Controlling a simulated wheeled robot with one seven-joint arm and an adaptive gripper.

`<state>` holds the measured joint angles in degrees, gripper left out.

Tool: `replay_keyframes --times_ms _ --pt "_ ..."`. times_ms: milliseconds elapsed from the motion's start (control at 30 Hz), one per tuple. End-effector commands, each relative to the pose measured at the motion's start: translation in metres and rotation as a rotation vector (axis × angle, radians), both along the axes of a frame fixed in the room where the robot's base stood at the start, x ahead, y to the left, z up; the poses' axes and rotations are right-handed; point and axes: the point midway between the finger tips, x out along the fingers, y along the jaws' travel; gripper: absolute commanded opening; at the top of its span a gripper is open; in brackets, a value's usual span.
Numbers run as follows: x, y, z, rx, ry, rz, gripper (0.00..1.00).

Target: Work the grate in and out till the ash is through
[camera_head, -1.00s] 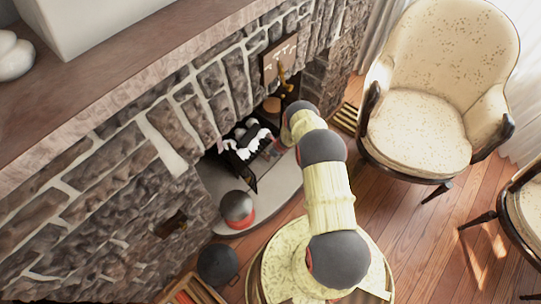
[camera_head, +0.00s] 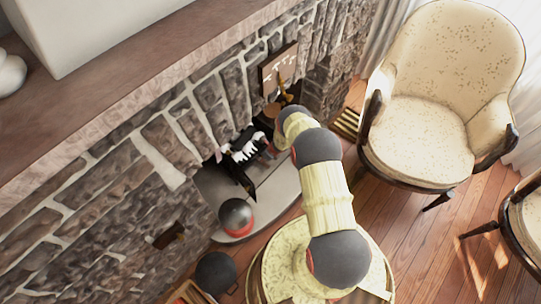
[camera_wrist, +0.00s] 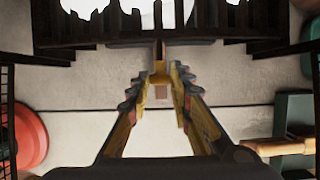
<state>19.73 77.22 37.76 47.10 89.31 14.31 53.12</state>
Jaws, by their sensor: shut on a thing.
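The dark barred grate (camera_head: 245,153) sits at the fireplace opening in the head view, with pale and black lumps on it. In the wrist view its dark front bar (camera_wrist: 105,37) and upright bars cross the top, with bright white patches between them. My gripper (camera_wrist: 160,84) is shut on a narrow brownish handle (camera_wrist: 159,52) at the middle of the grate's front. In the head view my arm reaches to the grate from the right and the fingers are hard to make out. Ash beneath the grate cannot be told apart.
The pale hearth slab (camera_head: 281,187) lies in front. A dark round thing with a red rim (camera_head: 236,216) stands on it. In the wrist view a red round thing (camera_wrist: 30,136) is left and a wooden handle (camera_wrist: 282,147) right. A cream armchair (camera_head: 420,140) stands right.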

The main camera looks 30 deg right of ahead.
Motion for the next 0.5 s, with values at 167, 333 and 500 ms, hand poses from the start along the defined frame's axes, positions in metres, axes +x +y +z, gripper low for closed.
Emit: replay_keyframes --times_ms 167,333,500 --pt "-0.0006 0.0072 -0.0003 -0.002 0.000 -0.004 0.00" --pt "0.0008 0.0069 0.0001 -0.002 -0.002 -0.003 0.00" --pt "0.0008 0.0068 0.0002 -0.002 -0.002 -0.003 0.29"
